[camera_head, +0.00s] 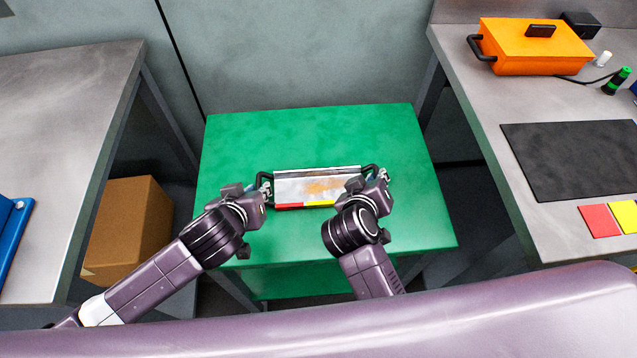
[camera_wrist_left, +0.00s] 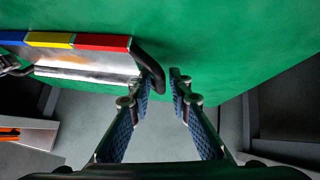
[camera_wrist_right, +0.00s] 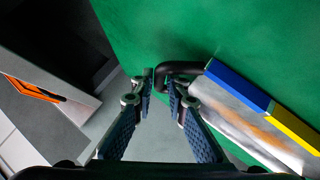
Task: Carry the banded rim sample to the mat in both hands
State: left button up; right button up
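The banded rim sample (camera_head: 318,187) is a pale metal piece with a rusty patch and a red, yellow and blue strip. It lies on the green table (camera_head: 300,135), with a black handle at each end. My left gripper (camera_head: 266,188) is at the left handle (camera_wrist_left: 151,66); its fingers (camera_wrist_left: 160,82) are partly open, with a gap beside the bar. My right gripper (camera_head: 382,176) is at the right handle (camera_wrist_right: 180,68); its fingers (camera_wrist_right: 160,84) stand close on either side of the bar, seemingly not clamped. My right gripper hides the strip's blue end in the head view. The black mat (camera_head: 575,158) lies on the right bench.
Red (camera_head: 599,221) and yellow (camera_head: 625,214) patches lie in front of the mat. An orange case (camera_head: 530,50) stands behind it. A floor gap separates the green table from the right bench (camera_head: 475,110). A cardboard box (camera_head: 128,228) sits below the left bench (camera_head: 60,130).

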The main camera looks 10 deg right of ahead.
pick_arm(q)
jog(key=shift+w+d+f, duration=0.1)
jog(key=shift+w+f, duration=0.35)
jog(key=shift+w, duration=0.05)
jog(key=shift+c, duration=0.3)
grip_shut()
jog(key=shift+w+r, duration=0.2)
jog(key=shift+r, duration=0.1)
